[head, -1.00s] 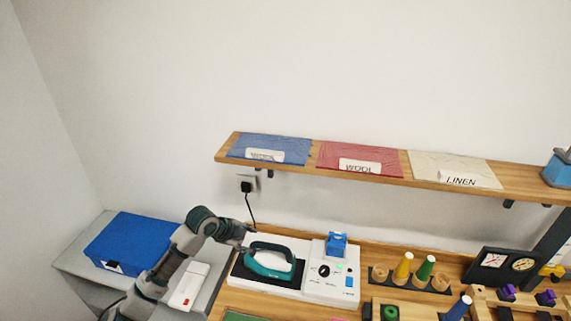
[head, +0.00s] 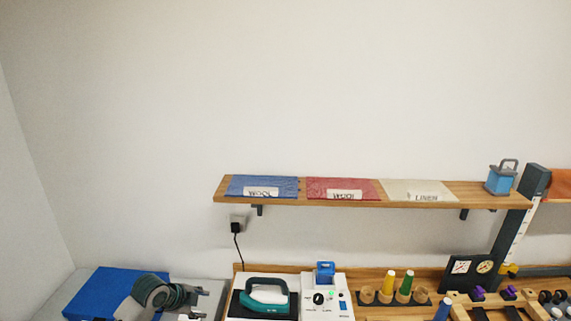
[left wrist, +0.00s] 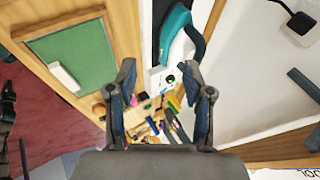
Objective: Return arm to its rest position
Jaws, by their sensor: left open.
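My left arm comes in at the bottom left of the head view, in front of the blue box (head: 98,290). My left gripper (head: 196,300) is small there, to the left of the teal iron (head: 265,303) and apart from it. In the left wrist view my left gripper (left wrist: 162,78) has its two fingers spread, with nothing between them. The iron (left wrist: 174,35) shows beyond the fingers, on its pale station. My right gripper is not in view.
A wooden shelf (head: 365,203) holds blue, red and cream swatches and a blue handled object (head: 500,180). Thread cones (head: 406,283) and a dark two-dial panel (head: 468,270) stand on the counter. A green board (left wrist: 80,55) shows in the left wrist view. The wall above is bare.

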